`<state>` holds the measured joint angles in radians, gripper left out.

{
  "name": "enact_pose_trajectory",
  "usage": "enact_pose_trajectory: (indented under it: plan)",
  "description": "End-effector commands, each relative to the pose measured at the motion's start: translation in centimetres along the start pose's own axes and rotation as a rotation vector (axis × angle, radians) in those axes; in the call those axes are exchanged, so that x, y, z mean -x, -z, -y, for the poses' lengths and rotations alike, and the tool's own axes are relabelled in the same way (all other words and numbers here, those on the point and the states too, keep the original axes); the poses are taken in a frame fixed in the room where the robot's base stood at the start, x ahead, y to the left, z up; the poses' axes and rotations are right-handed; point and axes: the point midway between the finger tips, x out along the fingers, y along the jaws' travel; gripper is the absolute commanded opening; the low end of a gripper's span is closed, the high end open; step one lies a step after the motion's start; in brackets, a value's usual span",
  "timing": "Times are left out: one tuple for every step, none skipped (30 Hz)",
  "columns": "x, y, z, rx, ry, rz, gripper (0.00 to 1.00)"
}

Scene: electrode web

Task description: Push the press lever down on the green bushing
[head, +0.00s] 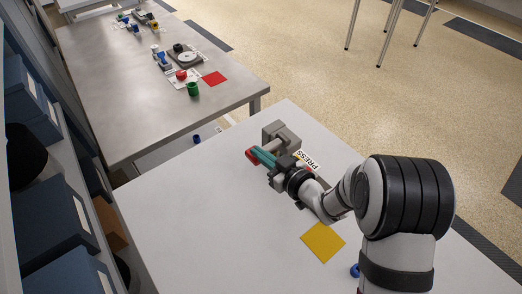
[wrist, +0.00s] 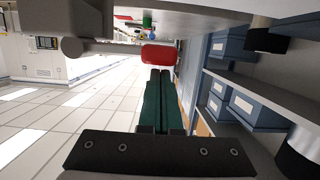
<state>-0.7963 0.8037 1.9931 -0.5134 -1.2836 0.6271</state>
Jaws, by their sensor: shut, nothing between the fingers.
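The grey press (head: 283,137) stands on the near white table beside a "PRESS" label. Its lever ends in a red handle (head: 251,156), which also shows in the wrist view (wrist: 160,54) at the end of a grey bar (wrist: 100,47). My gripper (head: 259,154) is shut and empty, its teal fingers reaching to the red handle. In the wrist view the fingertips (wrist: 160,72) lie right by the handle; I cannot tell whether they touch it. No green bushing shows at the press. A green cylinder (head: 193,90) stands on the far metal table.
A yellow square (head: 323,242) and a small blue ring (head: 355,270) lie on the white table (head: 190,210). The metal table (head: 120,95) beyond holds a red square (head: 214,78) and several small parts. Shelves with blue boxes (head: 65,225) line the left side.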

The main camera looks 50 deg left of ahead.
Motion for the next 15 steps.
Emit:
enact_pose_trajectory:
  plan:
    - [0.01, 0.01, 0.00, 0.000, 0.000, 0.000, 0.00]
    - [0.01, 0.01, 0.00, 0.000, 0.000, 0.000, 0.00]
    - [0.01, 0.01, 0.00, 0.000, 0.000, 0.000, 0.00]
    - [0.01, 0.00, 0.00, 0.001, 0.000, 0.000, 0.00]
    - [0.01, -0.01, 0.01, 0.002, 0.000, 0.000, 0.00]
    - [0.00, -0.05, 0.03, 0.005, -0.001, 0.000, 0.00]
    - [-0.01, -0.10, 0.06, 0.009, -0.002, 0.000, 0.00]
    - [-0.02, -0.16, 0.09, 0.014, -0.003, 0.001, 0.00]
    - [-0.05, -0.27, 0.13, 0.023, -0.005, 0.001, 0.00]
    - [-0.07, -0.37, 0.16, 0.032, -0.007, 0.001, 0.00]
    - [-0.09, -0.44, 0.17, 0.039, -0.010, 0.001, 0.00]
    - [-0.10, -0.52, 0.19, 0.048, -0.012, 0.001, 0.00]
    - [-0.11, -0.56, 0.20, 0.053, -0.013, 0.001, 0.00]
    - [-0.12, -0.59, 0.21, 0.057, -0.014, 0.001, 0.00]
    - [-0.13, -0.65, 0.22, 0.062, -0.015, 0.001, 0.00]
